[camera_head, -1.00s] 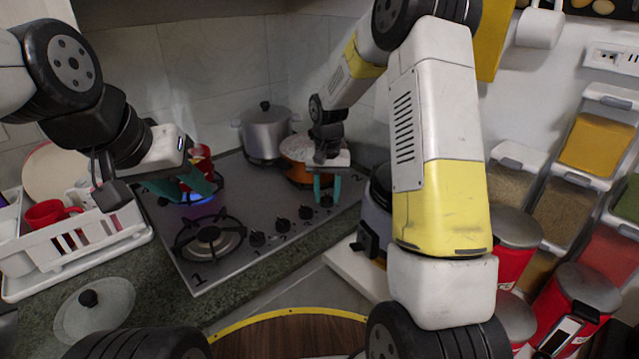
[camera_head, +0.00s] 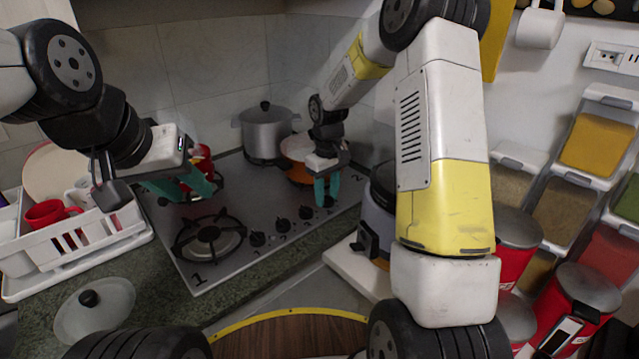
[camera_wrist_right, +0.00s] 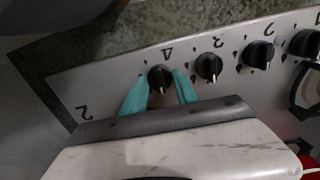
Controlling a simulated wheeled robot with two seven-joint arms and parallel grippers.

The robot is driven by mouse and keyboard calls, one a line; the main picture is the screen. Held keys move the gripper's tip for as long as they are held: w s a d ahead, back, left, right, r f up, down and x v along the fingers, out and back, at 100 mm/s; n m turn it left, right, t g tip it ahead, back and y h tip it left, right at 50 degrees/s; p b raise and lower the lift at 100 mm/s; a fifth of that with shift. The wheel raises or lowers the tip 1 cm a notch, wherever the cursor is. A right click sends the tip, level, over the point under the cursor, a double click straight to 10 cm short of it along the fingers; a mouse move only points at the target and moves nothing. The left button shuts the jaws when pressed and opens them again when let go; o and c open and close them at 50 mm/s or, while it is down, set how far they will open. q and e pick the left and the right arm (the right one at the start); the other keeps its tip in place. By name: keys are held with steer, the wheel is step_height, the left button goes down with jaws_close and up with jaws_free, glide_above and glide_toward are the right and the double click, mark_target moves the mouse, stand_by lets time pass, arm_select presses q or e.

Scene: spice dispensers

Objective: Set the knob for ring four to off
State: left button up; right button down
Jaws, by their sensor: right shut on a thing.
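The knob for ring four (camera_wrist_right: 160,78) is black, with a mark like a 4 beside it in the right wrist view. My right gripper (camera_wrist_right: 160,92) has its teal fingers on both sides of this knob and is shut on it. In the head view the right gripper (camera_head: 327,194) is at the right end of the knob row and mostly hides that knob. The grey stove (camera_head: 270,205) shows no flame. My left gripper (camera_head: 185,192) is open over the back left ring, which it partly hides. A red item (camera_head: 199,160) stands behind it.
Several other black knobs (camera_head: 283,226) line the stove's front edge. A steel pot (camera_head: 265,133) and an orange pan (camera_head: 297,150) are at the back. A white dish rack (camera_head: 75,245) stands left, a glass lid (camera_head: 95,310) front left, and a blender-like appliance (camera_head: 373,228) right.

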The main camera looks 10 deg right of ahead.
mark_target(327, 196)
steer(key=shift+n, duration=0.3)
steer(key=c, duration=0.9)
jaws_free()
steer(key=shift+c, duration=0.2)
step_height(327, 196, up, 8)
steer(key=shift+f, duration=0.15)
